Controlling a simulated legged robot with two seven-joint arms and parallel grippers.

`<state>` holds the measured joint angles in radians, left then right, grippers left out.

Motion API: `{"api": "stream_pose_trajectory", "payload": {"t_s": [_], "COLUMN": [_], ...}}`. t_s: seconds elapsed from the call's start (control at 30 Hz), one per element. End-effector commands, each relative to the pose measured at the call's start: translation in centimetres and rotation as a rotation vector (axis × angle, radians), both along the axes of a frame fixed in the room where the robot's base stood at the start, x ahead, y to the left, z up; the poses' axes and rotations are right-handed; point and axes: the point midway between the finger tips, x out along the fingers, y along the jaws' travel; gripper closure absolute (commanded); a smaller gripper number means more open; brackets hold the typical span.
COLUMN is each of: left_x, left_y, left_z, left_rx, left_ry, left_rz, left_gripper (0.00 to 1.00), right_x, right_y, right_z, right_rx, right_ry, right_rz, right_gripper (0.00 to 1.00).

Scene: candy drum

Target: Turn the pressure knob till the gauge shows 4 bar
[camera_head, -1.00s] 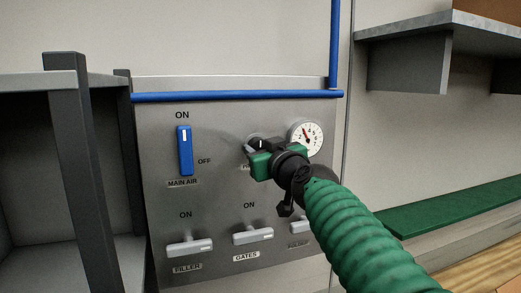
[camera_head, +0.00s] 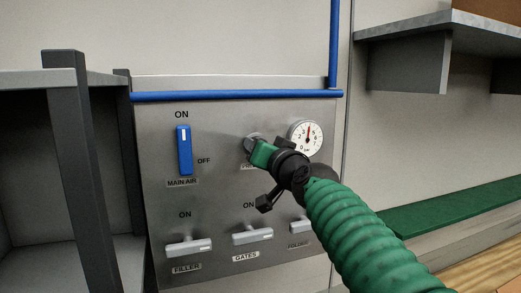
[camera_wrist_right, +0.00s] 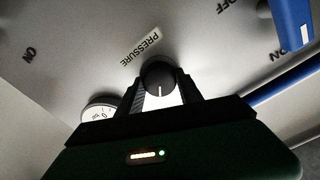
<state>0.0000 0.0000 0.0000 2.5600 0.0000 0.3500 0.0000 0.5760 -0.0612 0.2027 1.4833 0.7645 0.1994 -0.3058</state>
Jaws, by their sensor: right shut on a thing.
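The pressure knob (camera_wrist_right: 159,74) is a dark round knob with a white mark, beside the PRESSURE label in the right wrist view. My right gripper (camera_wrist_right: 163,88) is shut on it, with one finger on each side. In the head view the green right gripper (camera_head: 256,147) hides most of the knob and part of its label. The round white gauge (camera_head: 305,137) is just right of the knob. Its red needle points almost straight up; its small numbers are hard to read. The gauge's edge also shows in the right wrist view (camera_wrist_right: 98,110). My left gripper is out of view.
On the same grey panel (camera_head: 220,200) are the blue MAIN AIR lever (camera_head: 184,152), upright at ON, and grey FILLER (camera_head: 188,247) and GATES (camera_head: 252,234) handles lying level. A third handle (camera_head: 300,226) is partly covered by my arm. A blue pipe (camera_head: 235,95) runs above.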

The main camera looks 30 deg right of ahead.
Motion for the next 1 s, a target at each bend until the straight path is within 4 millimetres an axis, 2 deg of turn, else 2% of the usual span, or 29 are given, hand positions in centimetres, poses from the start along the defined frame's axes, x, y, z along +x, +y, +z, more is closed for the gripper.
{"api": "stream_pose_trajectory", "payload": {"t_s": [0.63,0.67,0.83,1.0], "left_x": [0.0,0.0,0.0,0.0], "left_y": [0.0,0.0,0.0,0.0], "left_z": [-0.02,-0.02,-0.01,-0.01], "left_rx": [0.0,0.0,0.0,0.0], "left_ry": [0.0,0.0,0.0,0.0], "left_rz": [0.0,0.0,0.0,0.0], "left_gripper": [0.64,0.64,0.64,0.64], "right_x": [0.08,0.08,0.05,-0.02], "right_y": [0.02,0.02,0.0,-0.01], "right_z": [-0.28,-0.28,-0.19,-0.09], "right_rx": [0.066,0.066,0.065,0.065], "right_ry": [-0.01,-0.01,-0.011,-0.014], "right_rz": [0.002,0.002,0.001,0.001], "right_gripper": [0.98,0.56,0.35,0.35]}}
